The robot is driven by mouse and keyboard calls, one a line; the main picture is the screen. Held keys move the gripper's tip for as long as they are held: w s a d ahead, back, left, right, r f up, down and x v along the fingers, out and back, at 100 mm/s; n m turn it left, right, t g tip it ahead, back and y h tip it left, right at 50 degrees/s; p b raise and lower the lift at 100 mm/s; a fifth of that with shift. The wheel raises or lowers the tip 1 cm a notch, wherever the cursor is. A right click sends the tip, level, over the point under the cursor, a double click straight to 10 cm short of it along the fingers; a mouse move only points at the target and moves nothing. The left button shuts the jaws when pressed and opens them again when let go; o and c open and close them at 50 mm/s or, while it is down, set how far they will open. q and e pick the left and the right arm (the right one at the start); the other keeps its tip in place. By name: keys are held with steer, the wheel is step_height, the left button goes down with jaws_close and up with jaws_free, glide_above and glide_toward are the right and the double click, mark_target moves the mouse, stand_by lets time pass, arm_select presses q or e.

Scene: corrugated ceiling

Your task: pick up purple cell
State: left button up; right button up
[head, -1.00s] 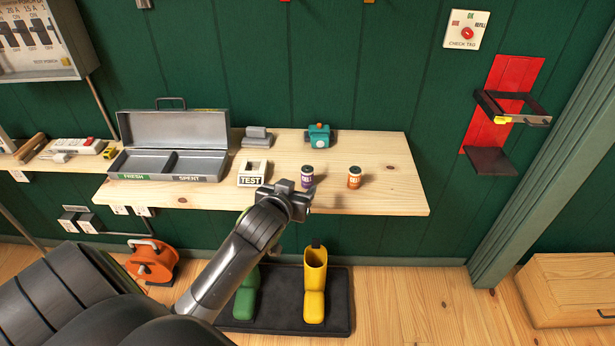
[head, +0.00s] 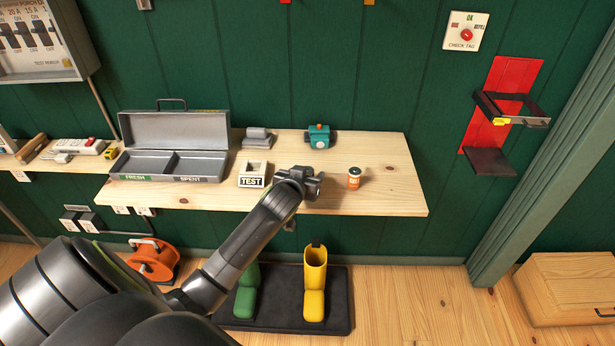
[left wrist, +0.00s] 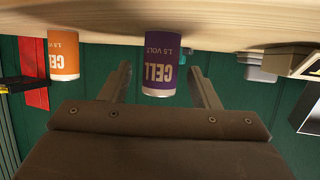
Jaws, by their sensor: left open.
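The purple cell (left wrist: 161,64) stands on the wooden shelf and shows upside down in the left wrist view. It is between the two open fingers of my left gripper (left wrist: 163,88), with green wall visible on both sides of it. In the head view my left gripper (head: 312,187) is over the shelf and hides the purple cell. An orange cell (head: 354,178) stands upright to its right; it also shows in the left wrist view (left wrist: 63,55). My right gripper is not in view.
The wooden shelf (head: 395,190) also holds a white TEST block (head: 252,181), an open grey metal case (head: 200,165) marked FRESH and SPENT, a grey device (head: 257,138) and a teal device (head: 319,136). The shelf's right end is clear.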

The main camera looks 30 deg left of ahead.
arm_select(q)
steer(key=shift+w+f, duration=0.15)
steer(key=shift+w, duration=0.15)
steer(key=c, duration=1.1)
steer(key=shift+c, duration=0.3)
